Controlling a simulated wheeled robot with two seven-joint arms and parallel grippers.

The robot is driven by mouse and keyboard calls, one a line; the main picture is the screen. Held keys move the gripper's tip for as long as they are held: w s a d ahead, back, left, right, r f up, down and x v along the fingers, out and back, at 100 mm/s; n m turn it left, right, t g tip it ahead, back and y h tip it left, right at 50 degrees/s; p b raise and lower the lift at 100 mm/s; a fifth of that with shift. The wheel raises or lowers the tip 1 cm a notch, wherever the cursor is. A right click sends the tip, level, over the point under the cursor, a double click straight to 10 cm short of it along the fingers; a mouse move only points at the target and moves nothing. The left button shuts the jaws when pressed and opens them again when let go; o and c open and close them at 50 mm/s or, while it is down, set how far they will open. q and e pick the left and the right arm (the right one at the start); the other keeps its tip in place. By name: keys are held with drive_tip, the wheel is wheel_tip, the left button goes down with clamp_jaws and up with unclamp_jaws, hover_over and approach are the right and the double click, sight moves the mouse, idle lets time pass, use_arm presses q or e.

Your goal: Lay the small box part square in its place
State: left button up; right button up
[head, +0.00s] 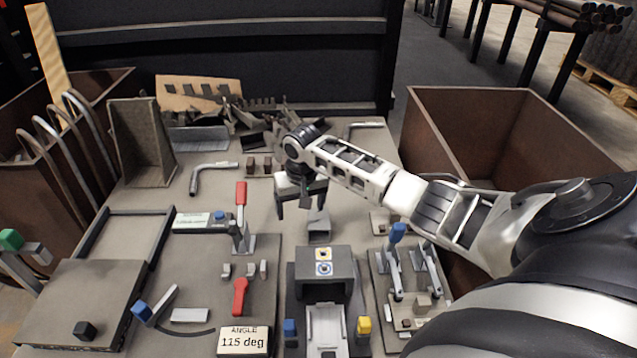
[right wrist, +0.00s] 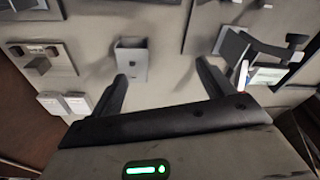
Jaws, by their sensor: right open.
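A small grey box-like part (head: 319,226) stands on the table, behind the dark block fixture (head: 323,262). I take it for the small box part. In the right wrist view the grey part (right wrist: 131,62) lies beyond the fingers, nearer the left finger. My right gripper (head: 301,206) is open and empty, pointing down just above and behind the part. In the right wrist view its two fingers (right wrist: 162,82) are spread wide. A light grey cradle (head: 325,325) sits in front of the dark block; I cannot tell whether it is the part's place. My left gripper is not in view.
Toggle clamps with a red handle (head: 241,195) and a blue handle (head: 398,232) stand on fixtures either side. A brown bin (head: 440,125) is at the right. Bare table surrounds the part.

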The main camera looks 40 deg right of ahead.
drive_tip(key=d+r+m+g+b, duration=0.1)
drive_tip(key=d+r+m+b, duration=0.25)
drive_tip(key=d, duration=0.45)
drive_tip(key=b, duration=0.4)
hover_over(319, 217)
drive_tip(key=f, duration=0.8)
drive_tip(key=shift+s+d+f, duration=0.2)
drive_tip(key=shift+s+f, duration=0.05)
drive_tip(key=shift+s, duration=0.1)
drive_tip(key=shift+f+b, duration=0.55)
drive_tip(key=shift+f, duration=0.25)
drive_tip(key=f+b, duration=0.2)
drive_tip(key=f, duration=0.1)
drive_tip(key=f+b, duration=0.1)
drive_tip(key=shift+w+a+f, duration=0.25)
drive_tip(key=shift+w+f, duration=0.05)
drive_tip(key=shift+w, duration=0.05)
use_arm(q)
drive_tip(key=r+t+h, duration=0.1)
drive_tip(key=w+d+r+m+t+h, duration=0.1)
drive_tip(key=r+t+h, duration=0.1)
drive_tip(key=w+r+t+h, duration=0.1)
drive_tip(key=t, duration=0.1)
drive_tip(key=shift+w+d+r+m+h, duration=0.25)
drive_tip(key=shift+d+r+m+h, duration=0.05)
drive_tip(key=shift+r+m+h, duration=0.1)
use_arm(e)
drive_tip(key=c, duration=1.2)
